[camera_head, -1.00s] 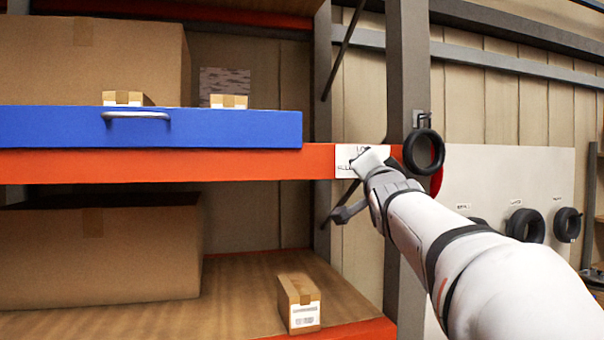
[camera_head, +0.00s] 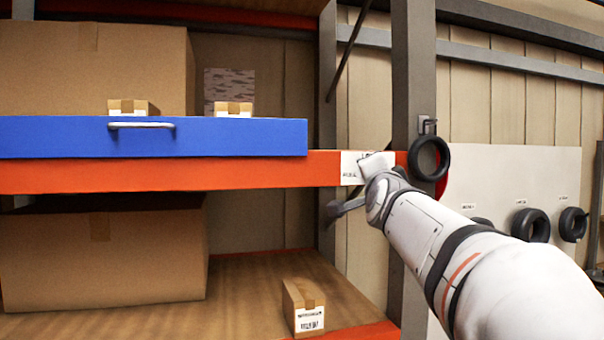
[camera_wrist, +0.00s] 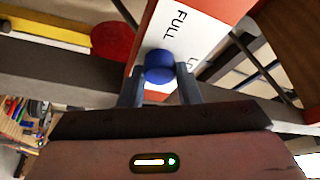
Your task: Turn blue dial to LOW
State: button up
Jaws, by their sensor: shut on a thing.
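The blue dial (camera_wrist: 159,67) shows in the wrist view on a white label plate (camera_wrist: 180,35) printed FULL, with part of another word to its right. My gripper (camera_wrist: 160,88) has one finger on each side of the dial and is shut on it. In the head view my gripper (camera_head: 378,165) is at the white label plate (camera_head: 350,170) on the orange shelf beam, beside the grey post. The arm's end hides the dial there. The dial's pointer mark cannot be made out.
A blue drawer (camera_head: 240,138) with a metal handle is left of the plate, above the orange beam (camera_head: 200,175). A black tyre (camera_head: 430,158) hangs on the grey post (camera_head: 410,70) just right of my gripper. A small box (camera_head: 303,308) sits on the lower shelf.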

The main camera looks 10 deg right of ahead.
jog(key=o, duration=1)
jog(key=shift+s, duration=0.1)
jog(key=v, duration=0.7)
jog(key=shift+s+a, duration=0.15)
jog(key=shift+s, duration=0.2)
